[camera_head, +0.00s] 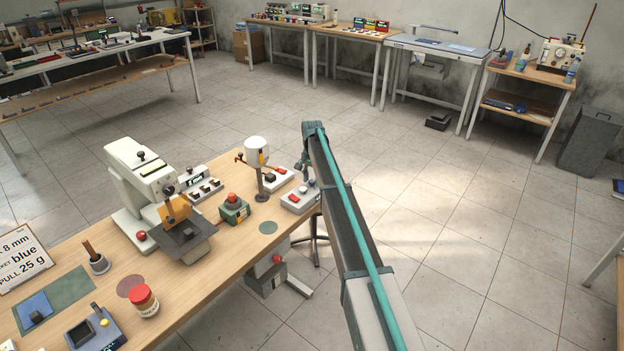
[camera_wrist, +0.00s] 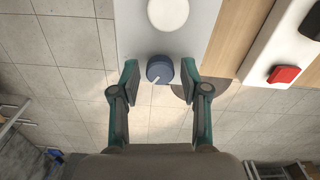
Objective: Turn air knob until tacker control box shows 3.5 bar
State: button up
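In the wrist view a round blue-grey knob (camera_wrist: 160,68) with a pale pointer line sits at the end of a pale grey box (camera_wrist: 138,28). A white round disc (camera_wrist: 168,13), perhaps a gauge, is beside it; no reading shows. My gripper (camera_wrist: 160,78) is open, one finger on each side of the knob, with gaps visible; I cannot tell how far above it the fingertips are. In the head view my gripper (camera_head: 305,172) is small, at the far end of my arm, by a grey box (camera_head: 301,201) with a red part at the bench edge. Pressure digits are not legible.
A second box with a red switch (camera_wrist: 284,74) stands to the right in the wrist view. The wooden bench (camera_head: 205,270) also carries a tacker-like machine (camera_head: 140,180), a red-topped green box (camera_head: 234,210), a white-headed stand (camera_head: 257,152) and a jar (camera_head: 143,299).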

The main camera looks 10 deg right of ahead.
aim_at(312, 181)
grip_shut()
jog(key=shift+n, duration=0.3)
jog(key=shift+n+b, duration=1.1)
jog(key=shift+n, duration=1.5)
jog(key=shift+o, duration=1.7)
grip_release()
jog(key=shift+r, duration=0.15)
notch_tip(312, 181, up, 12)
